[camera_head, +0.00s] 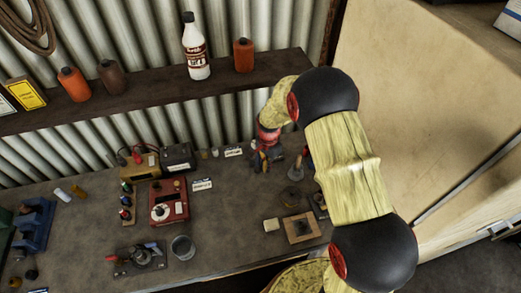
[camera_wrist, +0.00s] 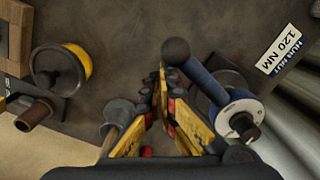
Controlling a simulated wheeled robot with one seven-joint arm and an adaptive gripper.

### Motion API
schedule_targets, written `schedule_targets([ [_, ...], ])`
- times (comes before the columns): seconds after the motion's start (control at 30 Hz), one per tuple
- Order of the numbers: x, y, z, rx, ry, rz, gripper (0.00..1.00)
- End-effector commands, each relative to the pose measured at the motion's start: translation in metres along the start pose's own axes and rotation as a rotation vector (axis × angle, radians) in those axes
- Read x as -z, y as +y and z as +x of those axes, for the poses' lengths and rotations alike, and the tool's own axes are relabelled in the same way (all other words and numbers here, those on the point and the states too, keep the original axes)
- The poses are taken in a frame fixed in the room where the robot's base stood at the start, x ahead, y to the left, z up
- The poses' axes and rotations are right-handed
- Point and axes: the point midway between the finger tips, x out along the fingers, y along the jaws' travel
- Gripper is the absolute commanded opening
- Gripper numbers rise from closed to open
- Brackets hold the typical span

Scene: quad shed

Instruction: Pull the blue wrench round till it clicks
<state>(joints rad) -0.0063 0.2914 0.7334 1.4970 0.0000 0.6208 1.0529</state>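The blue wrench (camera_wrist: 205,82) shows in the wrist view as a blue bar with a black rounded end (camera_wrist: 176,52). Its other end meets a pale round head (camera_wrist: 240,112) with a dark centre. My gripper (camera_wrist: 158,84) has yellow fingers with dark tips, drawn close together, with nothing visible between them. The wrench lies just right of the fingers; I cannot tell whether they touch. In the head view my gripper (camera_head: 260,160) hangs over the back of the bench. There the wrench is mostly hidden behind my arm, with only a sliver of blue showing.
A label reading "120 NM HUB NUT" (camera_wrist: 282,50) lies beside the wrench. A yellow-rimmed round part (camera_wrist: 62,70) and a grey disc on a wooden peg (camera_wrist: 122,112) stand left of my fingers. A red box (camera_head: 169,202) stands left on the bench; a shelf (camera_head: 140,96) runs above.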

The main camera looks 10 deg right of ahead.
Motion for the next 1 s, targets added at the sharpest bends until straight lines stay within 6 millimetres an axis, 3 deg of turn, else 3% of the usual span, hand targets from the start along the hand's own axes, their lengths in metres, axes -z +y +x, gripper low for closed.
schedule_targets([
  [1.0,-0.0091,-0.0057,0.0000,0.000,0.000,0.001,0.00],
])
